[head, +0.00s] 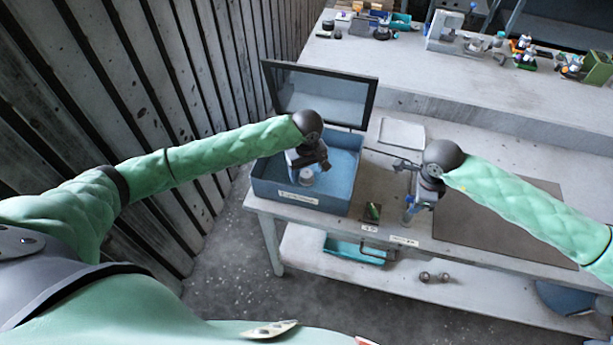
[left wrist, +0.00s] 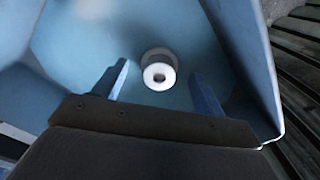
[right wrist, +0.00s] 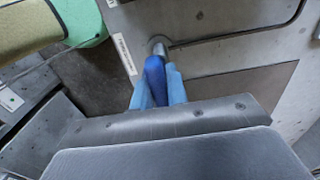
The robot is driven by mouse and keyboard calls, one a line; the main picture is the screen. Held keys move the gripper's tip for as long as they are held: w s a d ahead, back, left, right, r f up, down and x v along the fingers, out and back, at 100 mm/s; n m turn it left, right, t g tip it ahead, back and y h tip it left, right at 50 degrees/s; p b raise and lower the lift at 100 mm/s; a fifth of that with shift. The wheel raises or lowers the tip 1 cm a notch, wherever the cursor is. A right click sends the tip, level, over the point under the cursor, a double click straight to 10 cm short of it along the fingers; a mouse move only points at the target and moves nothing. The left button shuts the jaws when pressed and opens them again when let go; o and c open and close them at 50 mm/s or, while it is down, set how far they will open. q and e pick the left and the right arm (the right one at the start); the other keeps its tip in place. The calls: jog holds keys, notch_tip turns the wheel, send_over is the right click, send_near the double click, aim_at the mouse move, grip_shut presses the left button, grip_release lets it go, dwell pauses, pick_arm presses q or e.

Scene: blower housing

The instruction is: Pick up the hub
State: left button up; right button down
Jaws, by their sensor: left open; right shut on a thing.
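The hub (left wrist: 158,75) is a small round white piece with a hole in its centre. It sits on the floor of the blue box (head: 291,198), and the hub also shows in the head view (head: 306,178). My left gripper (left wrist: 157,90) is open above the hub, which appears between and beyond its two fingers in the left wrist view; I see no contact. My right gripper (right wrist: 157,88) is shut on a blue-handled thing (right wrist: 154,72) with a grey end. It is over the table's front part, right of the box.
The box's dark-framed lid (head: 320,92) stands open behind it. A brown mat (head: 497,225) lies right on the table (head: 392,236). A dark small card-like item (head: 372,212) lies near the front edge. A back bench (head: 400,65) holds several devices.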

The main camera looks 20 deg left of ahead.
aim_at(307, 174)
pick_arm(q)
jog(key=shift+f, duration=0.85)
jog(key=c, duration=1.2)
notch_tip(307, 174, up, 13)
jog(key=shift+c, duration=0.2)
jog(key=s, duration=1.4)
